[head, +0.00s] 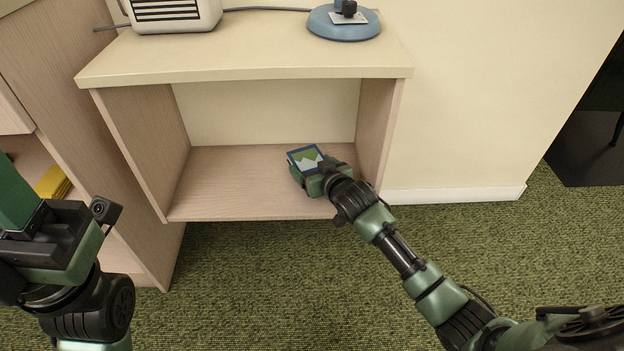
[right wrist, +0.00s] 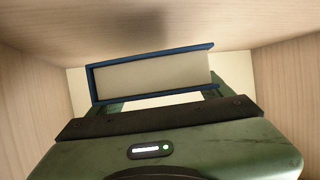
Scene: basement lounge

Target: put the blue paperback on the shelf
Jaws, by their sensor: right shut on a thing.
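The blue paperback (head: 306,157) shows a green and white picture on its cover in the head view. It is inside the open shelf compartment (head: 230,180), toward the right side. My right gripper (head: 316,172) reaches into the compartment and is shut on the book. In the right wrist view the book (right wrist: 155,75) shows its blue cover edges and pale pages beyond the gripper (right wrist: 160,110). I cannot tell whether the book touches the shelf board. My left gripper (head: 20,215) is at the left edge, partly out of frame, and its fingertips cannot be made out clearly.
The shelf's top board (head: 250,60) carries a cream appliance (head: 170,12) and a blue round base (head: 343,24). The compartment's side walls stand close on both sides. A yellow item (head: 53,182) lies in the left cabinet. The compartment's left part is clear.

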